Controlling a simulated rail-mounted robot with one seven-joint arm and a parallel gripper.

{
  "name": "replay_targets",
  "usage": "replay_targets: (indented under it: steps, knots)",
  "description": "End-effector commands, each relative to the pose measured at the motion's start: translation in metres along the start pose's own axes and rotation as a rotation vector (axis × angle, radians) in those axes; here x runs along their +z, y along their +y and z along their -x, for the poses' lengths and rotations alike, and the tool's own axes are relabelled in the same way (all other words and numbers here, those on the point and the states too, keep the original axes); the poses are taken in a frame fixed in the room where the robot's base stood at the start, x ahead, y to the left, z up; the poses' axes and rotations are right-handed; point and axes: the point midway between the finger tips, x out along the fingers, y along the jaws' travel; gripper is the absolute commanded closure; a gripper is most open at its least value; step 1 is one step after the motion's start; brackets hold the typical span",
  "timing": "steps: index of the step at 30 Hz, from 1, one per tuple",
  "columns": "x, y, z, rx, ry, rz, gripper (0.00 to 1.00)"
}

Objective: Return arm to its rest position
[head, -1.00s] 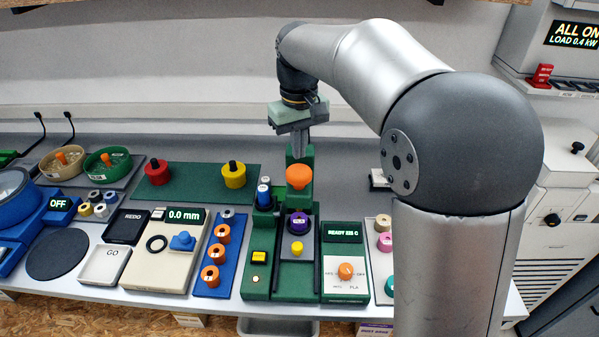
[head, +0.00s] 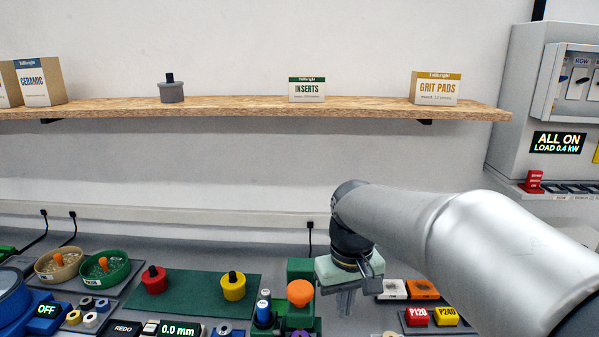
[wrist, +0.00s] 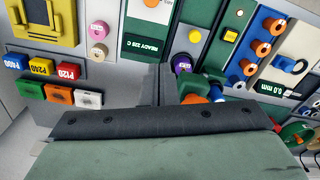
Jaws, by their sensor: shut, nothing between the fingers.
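My gripper (head: 346,302) hangs fingers-down above the bench in the head view, just right of the green printer (head: 301,268) with its orange knob (head: 300,293). Its fingers are together with nothing between them. In the wrist view my gripper (wrist: 166,85) points down at the bench, with the ready display panel (wrist: 155,40) beyond the fingertips and the orange knob (wrist: 195,99) beside them. My arm reaches in from the right edge of the head view.
A wooden shelf (head: 240,108) with boxes and a grey pot (head: 172,92) runs above. Red (head: 417,317) and yellow (head: 446,316) blocks sit right of the gripper. A green mat (head: 196,287) with red and yellow knobbed pots lies left. The wall space under the shelf is clear.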

Motion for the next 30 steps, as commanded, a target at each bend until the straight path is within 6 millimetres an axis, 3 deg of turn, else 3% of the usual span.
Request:
replay_targets:
  steps: [1, 3, 6, 10, 15, 30]
  knots:
    - [0.034, 0.009, -0.009, 0.001, 0.007, -0.050, 1.00]
    - [0.074, 0.016, -0.026, 0.004, 0.015, -0.111, 1.00]
    - [0.122, 0.020, -0.050, 0.009, 0.025, -0.184, 1.00]
    - [0.162, 0.021, -0.073, 0.014, 0.032, -0.246, 1.00]
    - [0.177, 0.020, -0.083, 0.016, 0.033, -0.269, 1.00]
    - [0.176, 0.020, -0.083, 0.015, 0.032, -0.267, 1.00]
